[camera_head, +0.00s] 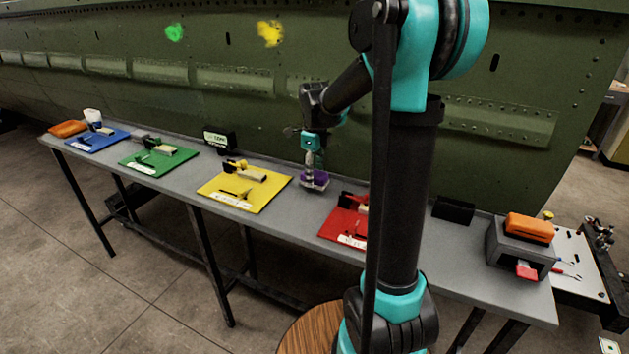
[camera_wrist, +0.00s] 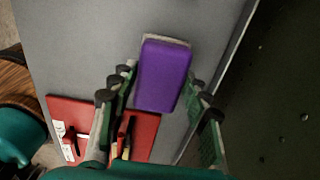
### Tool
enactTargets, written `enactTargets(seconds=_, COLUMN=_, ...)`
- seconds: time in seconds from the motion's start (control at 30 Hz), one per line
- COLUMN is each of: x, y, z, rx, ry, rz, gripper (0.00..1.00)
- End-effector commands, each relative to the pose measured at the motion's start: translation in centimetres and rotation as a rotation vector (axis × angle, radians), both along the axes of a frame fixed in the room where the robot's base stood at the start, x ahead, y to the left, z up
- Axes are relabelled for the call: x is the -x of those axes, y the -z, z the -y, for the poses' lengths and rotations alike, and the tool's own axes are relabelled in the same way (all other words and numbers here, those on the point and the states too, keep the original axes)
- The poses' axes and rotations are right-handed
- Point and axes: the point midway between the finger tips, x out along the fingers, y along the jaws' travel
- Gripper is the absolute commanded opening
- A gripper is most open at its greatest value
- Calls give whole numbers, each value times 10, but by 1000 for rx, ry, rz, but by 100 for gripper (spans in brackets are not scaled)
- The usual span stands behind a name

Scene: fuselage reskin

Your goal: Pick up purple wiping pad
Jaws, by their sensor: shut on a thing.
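The purple wiping pad (camera_wrist: 163,75) is a rounded purple block with a pale layer along its far edge in the wrist view. It is between the two fingers of my gripper (camera_wrist: 160,98), which is shut on it. In the head view the purple pad (camera_head: 316,179) shows at the tip of my gripper (camera_head: 313,172), over the grey table between the yellow and red mats. A pale layer shows under it. I cannot tell whether it touches the table.
The long grey table (camera_head: 300,213) carries a red mat (camera_head: 340,232), a yellow mat (camera_head: 215,188), a green mat (camera_head: 133,160) and a blue mat (camera_head: 80,144), with tools on them. The green fuselage wall (camera_head: 240,105) stands close behind. A grey box with an orange item (camera_head: 528,228) is at right.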

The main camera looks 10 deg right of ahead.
Motion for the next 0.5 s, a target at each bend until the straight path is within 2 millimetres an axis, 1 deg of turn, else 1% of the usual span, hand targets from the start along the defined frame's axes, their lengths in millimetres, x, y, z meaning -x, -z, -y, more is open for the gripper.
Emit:
enactTargets(seconds=0.3, x=0, y=-85, z=0, rx=0, ry=0, rz=0, gripper=18)
enactTargets(seconds=0.5, x=0, y=-132, z=0, rx=0, ry=0, rz=0, gripper=18)
